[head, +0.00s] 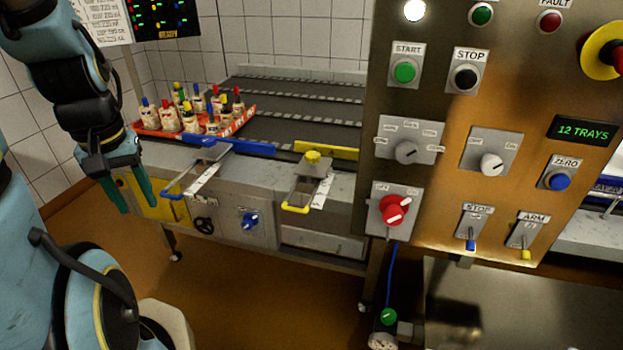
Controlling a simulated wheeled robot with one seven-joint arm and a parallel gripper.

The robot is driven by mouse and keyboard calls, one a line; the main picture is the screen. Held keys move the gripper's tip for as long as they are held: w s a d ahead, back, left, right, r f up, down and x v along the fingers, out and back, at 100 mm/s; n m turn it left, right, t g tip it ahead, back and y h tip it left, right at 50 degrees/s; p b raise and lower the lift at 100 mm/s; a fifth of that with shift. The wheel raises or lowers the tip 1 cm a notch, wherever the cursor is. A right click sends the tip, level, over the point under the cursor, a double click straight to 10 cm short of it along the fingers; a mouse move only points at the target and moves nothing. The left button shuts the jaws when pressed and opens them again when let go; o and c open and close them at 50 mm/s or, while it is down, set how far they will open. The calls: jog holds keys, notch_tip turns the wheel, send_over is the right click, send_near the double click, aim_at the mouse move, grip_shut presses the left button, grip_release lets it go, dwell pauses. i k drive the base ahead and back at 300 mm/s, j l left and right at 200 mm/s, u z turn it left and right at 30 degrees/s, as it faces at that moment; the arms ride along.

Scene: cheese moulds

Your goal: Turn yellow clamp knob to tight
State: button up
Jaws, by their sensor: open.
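The yellow clamp knob (313,157) sits on top of a metal slide bracket at the conveyor's front edge, beside a yellow guide rail (340,151). The bracket has a yellow-edged handle (297,209) and a white label strip too small to read. I cannot tell whether the knob is loose or tight. My gripper (134,203) has green fingers pointing down. It is open and empty, apart from the knob, well to its left and in front of the machine.
A blue rail (229,145) with a similar bracket lies left of the knob. A red tray (156,133) of several colour-topped bottles stands on the conveyor behind. A large control panel (450,90) stands close on the right. A blue knob (250,221) is on the machine's front.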

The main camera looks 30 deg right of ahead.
aim_at(313, 157)
jog(key=i+j, duration=0.15)
jog(key=i, duration=0.35)
jog(key=i+j+z, duration=0.1)
jog(key=i, duration=0.35)
jog(key=j, duration=0.05)
